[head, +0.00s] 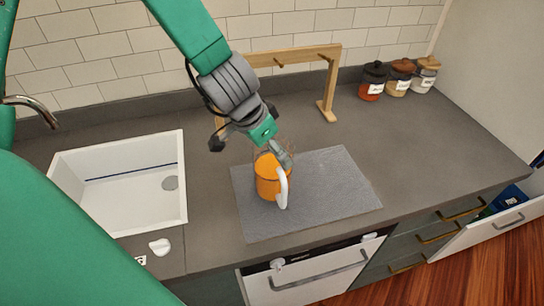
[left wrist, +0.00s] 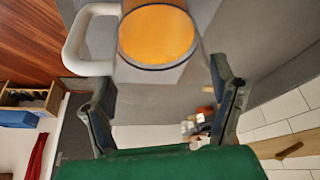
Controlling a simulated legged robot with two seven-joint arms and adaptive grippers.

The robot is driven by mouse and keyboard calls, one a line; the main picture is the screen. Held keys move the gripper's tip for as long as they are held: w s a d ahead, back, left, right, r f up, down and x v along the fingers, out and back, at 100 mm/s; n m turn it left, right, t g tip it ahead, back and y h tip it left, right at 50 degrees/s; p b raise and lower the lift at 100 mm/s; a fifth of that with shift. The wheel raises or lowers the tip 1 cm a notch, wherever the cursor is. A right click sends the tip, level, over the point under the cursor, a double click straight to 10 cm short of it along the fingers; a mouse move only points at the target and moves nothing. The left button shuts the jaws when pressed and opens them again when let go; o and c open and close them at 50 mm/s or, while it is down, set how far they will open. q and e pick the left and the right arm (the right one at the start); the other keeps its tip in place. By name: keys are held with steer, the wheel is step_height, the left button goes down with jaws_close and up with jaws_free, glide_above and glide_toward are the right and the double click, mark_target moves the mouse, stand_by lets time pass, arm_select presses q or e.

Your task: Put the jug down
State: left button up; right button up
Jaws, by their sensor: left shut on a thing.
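The orange jug (head: 268,178) with a white handle (head: 282,188) is upright over the left part of the grey mat (head: 335,185) on the counter. I cannot tell whether its base touches the mat. My left gripper (head: 279,155) comes down from above and is shut on the jug at its upper part. In the left wrist view, the jug's round orange end (left wrist: 157,35) and white handle (left wrist: 80,42) show beyond the fingers. The far finger's contact is hidden in the head view. My right gripper is not in view.
A white sink (head: 125,180) lies to the left, with a faucet (head: 30,107). A wooden rack (head: 328,85) stands behind the mat. Several lidded jars (head: 399,78) stand at the back right. The mat's right side and the counter beyond are clear. An open drawer (head: 495,225) is at lower right.

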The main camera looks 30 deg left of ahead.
arm_select(q)
steer(key=shift+w+d+f, duration=0.1)
steer(key=shift+d+f, duration=0.15)
steer(key=shift+f, duration=0.5)
steer(key=shift+f, duration=0.1)
steer(key=o, duration=1.7)
steer(key=shift+a, duration=0.1)
